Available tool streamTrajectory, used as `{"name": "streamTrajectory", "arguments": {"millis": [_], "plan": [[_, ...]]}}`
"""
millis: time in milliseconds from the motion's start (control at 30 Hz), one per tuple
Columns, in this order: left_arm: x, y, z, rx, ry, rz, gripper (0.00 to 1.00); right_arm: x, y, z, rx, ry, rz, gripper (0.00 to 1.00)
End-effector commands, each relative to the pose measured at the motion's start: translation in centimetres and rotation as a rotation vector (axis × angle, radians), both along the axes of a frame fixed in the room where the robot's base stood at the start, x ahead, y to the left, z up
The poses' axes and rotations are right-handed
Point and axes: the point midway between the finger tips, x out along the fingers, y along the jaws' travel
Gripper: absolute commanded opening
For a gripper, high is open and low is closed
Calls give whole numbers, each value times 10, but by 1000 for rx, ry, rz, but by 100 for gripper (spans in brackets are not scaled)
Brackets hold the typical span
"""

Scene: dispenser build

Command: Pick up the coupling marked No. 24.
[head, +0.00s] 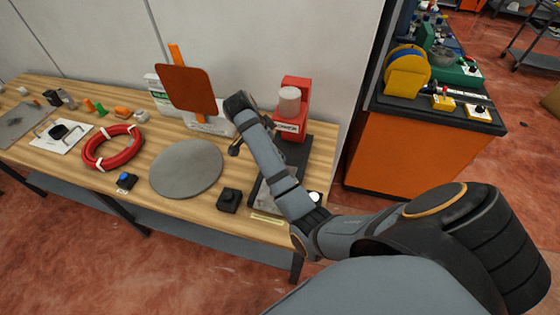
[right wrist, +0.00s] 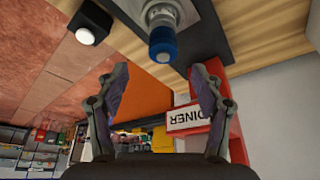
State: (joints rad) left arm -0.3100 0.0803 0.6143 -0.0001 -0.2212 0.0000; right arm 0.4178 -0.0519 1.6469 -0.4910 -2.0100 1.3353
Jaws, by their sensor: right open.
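A metal fitting with a blue collar (right wrist: 162,44) stands on a dark base in the right wrist view, beyond the fingertips. I can read no number on it, so I cannot tell whether it is the coupling marked No. 24. In the head view my right arm covers that spot. My right gripper (right wrist: 160,74) is open and empty. The fitting lies roughly in line with the gap between its fingers, apart from them. My left gripper is not in view.
A black button box (right wrist: 90,22) is on the other side. A round grey disc (head: 186,167), red ring (head: 91,162) and orange panel (head: 187,90) occupy the bench.

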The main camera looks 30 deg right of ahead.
Motion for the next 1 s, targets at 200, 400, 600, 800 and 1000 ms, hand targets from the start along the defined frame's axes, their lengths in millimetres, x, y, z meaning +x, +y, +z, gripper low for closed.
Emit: {"name": "streamTrajectory", "arguments": {"millis": [200, 400, 600, 800, 1000], "plan": [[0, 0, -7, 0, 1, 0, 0, 0, -10, -24, 1, -1, 1, 67], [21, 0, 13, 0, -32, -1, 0, -1, -24, -41, -2, 7, 1, 67], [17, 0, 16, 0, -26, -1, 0, 0, -33, -67, 1, 2, 2, 67], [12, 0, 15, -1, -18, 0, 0, 0, -33, -70, 1, 0, 2, 67], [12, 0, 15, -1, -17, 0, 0, 0, -33, -69, 1, 0, 2, 44]]}}
